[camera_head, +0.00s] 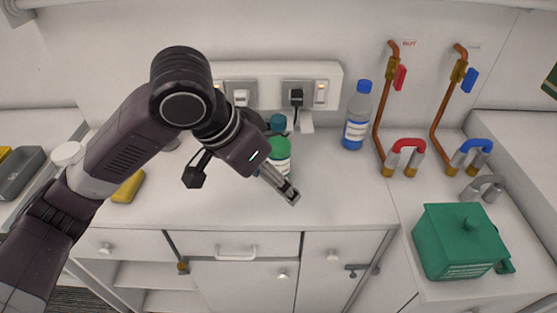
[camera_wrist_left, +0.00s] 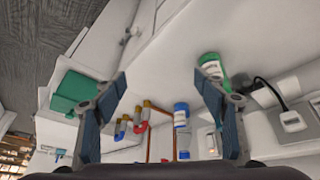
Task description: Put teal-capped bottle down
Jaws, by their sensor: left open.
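The teal-capped bottle stands on the white counter near the wall sockets; its teal cap (camera_head: 278,122) shows in the head view, the rest mostly hidden behind a green-and-white bottle (camera_head: 281,150) and my arm. I cannot make it out clearly in the wrist view. My left gripper (camera_head: 291,194) is over the counter, in front of these bottles. In the wrist view the left gripper (camera_wrist_left: 160,78) has its fingers wide apart with nothing between them. The green-and-white bottle (camera_wrist_left: 211,66) shows beside one finger there. My right gripper is not in view.
A blue-capped clear bottle (camera_head: 356,115) stands right of the sockets (camera_head: 290,94). Copper pipes with red and blue handles and a green box (camera_head: 460,242) are farther right. A yellow sponge-like item (camera_head: 128,187) lies left. The counter front (camera_head: 340,205) is clear.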

